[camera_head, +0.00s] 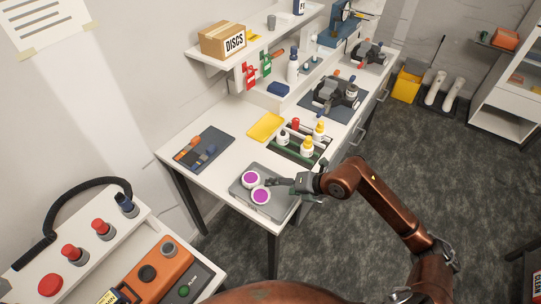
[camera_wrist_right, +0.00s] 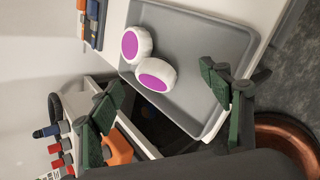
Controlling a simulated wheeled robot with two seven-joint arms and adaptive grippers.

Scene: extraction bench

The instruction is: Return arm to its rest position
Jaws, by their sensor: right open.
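My right gripper (camera_head: 280,182) is above the grey tray (camera_head: 281,208) at the front end of the bench, just right of two white round pieces with purple tops. In the right wrist view, my right gripper's green-padded fingers (camera_wrist_right: 168,98) are wide apart with nothing between them. The upper purple-topped piece (camera_head: 251,179) and the lower one (camera_head: 261,196) lie side by side in the tray, and they also show in the wrist view (camera_wrist_right: 130,45). My brown right arm reaches in from the lower right. My left gripper is out of view.
Behind the tray, a rack of bottles (camera_head: 307,147) and a yellow pad (camera_head: 266,127) are on the white bench. A dark tool mat (camera_head: 205,148) lies to the left. A control console (camera_head: 90,250) stands at lower left. Open floor (camera_head: 450,150) lies right of the bench.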

